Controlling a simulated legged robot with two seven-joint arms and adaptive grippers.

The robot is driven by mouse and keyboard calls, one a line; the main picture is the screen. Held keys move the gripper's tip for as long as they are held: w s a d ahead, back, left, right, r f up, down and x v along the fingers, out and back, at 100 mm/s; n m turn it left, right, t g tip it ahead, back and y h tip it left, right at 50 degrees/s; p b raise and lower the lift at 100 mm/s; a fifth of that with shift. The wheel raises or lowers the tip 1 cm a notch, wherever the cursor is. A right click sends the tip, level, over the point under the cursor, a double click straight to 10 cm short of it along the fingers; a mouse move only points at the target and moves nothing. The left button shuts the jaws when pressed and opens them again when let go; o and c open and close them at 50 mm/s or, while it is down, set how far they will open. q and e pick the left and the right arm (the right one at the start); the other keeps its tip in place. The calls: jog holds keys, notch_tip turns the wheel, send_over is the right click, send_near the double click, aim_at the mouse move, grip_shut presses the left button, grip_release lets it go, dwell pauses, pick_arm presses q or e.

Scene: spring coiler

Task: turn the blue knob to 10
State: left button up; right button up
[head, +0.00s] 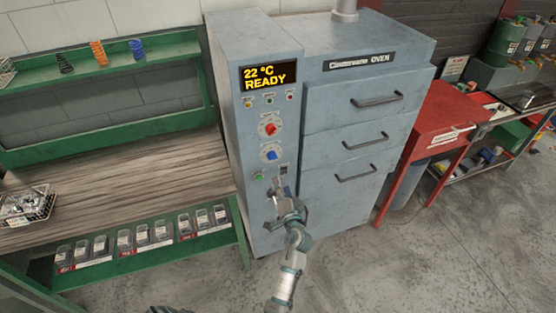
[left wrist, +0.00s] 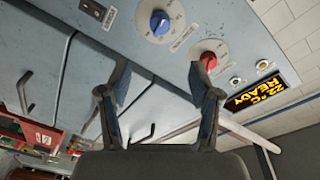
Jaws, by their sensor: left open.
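In the left wrist view the blue knob (left wrist: 160,22) is at the top, beyond the fingertips, and the red knob (left wrist: 208,60) is near the right fingertip. The dial numbers and the knob's setting are too small to read. My left gripper (head: 281,186) is in front of the panel, below the blue knob. My right gripper does not show.
The oven (head: 360,135) has several drawers with handles right of the column. Its display (head: 269,75) reads 22 °C READY. A green button (head: 259,177) and a small switch (head: 284,169) sit near the gripper. A green workbench (head: 120,172) stands left, a red table (head: 440,115) right.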

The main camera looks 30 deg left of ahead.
pick_arm(q)
send_near(274, 159)
jog(key=x, duration=0.7)
jog(key=b+x, duration=0.1)
jog(key=x, duration=0.1)
jog(key=shift+s+a+f, duration=0.1)
jog(key=shift+a+f, duration=0.3)
jog(key=shift+a, duration=0.2)
jog(key=shift+w+a, duration=0.1)
jog(key=shift+w, duration=0.15)
jog(key=shift+w+r, duration=0.15)
jog(key=shift+d+r, duration=0.2)
jog(key=shift+d, duration=0.35)
jog(key=shift+a, duration=0.35)
jog(key=c, duration=1.1)
jog(key=shift+f, duration=0.1)
jog(key=shift+c, duration=0.2)
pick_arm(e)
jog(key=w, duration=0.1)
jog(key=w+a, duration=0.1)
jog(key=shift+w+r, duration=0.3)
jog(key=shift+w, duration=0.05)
